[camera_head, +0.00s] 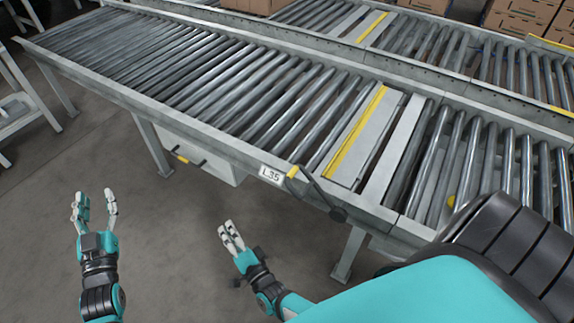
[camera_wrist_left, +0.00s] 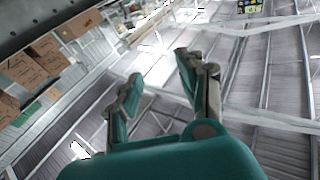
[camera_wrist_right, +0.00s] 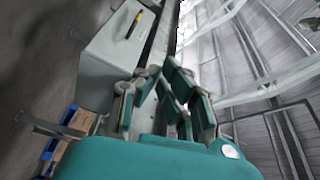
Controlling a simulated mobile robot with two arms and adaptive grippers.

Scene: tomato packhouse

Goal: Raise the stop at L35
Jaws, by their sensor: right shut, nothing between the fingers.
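The white L35 label (camera_head: 271,175) is on the front rail of the near roller conveyor. Just right of it, a dark lever (camera_head: 322,196) with a yellow end piece sits at the rail, slanting down to a dark round part. Behind it a grey plate with a yellow stripe (camera_head: 357,140) lies across the conveyor among the rollers; it looks about level with them. My left gripper (camera_head: 95,205) is open and empty, low at the left over the floor; its spread fingers show in the left wrist view (camera_wrist_left: 158,72). My right gripper (camera_head: 229,234) is shut and empty, below and left of the label, apart from the lever.
A grey box (camera_head: 195,155) with a yellow-marked handle hangs under the conveyor. Conveyor legs (camera_head: 347,254) stand on the floor. A second roller line (camera_head: 415,45) runs behind, with cardboard boxes (camera_head: 520,20) beyond. Floor in front is clear.

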